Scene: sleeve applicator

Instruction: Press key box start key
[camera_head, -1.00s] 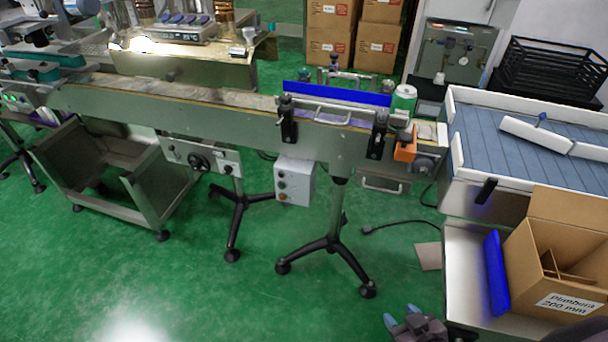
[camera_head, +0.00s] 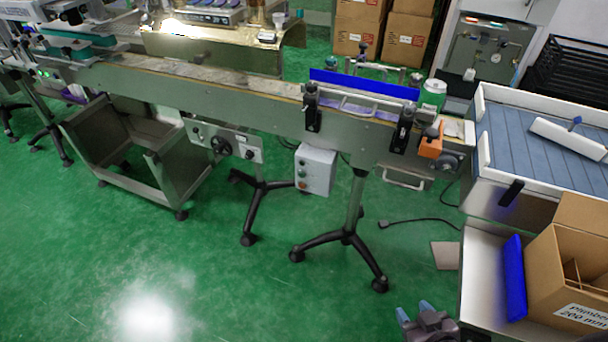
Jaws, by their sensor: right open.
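The key box (camera_head: 316,170) is a light grey box mounted under the front side of the conveyor, near the middle of the view. Its left face carries a column of small round keys (camera_head: 302,173), with green and red ones among them; their labels are too small to read. My right gripper (camera_head: 415,312) shows at the bottom edge, right of centre, with two blue-grey fingertips apart and nothing between them. It is low in the picture, well below and to the right of the key box, not touching it. My left gripper is not in view.
The conveyor (camera_head: 250,92) runs across the view on black tripod legs (camera_head: 340,240). A metal cart (camera_head: 115,140) stands at left. A side table with a blue bar (camera_head: 514,278) and an open carton (camera_head: 570,255) is at right. Green floor (camera_head: 220,280) is clear in front.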

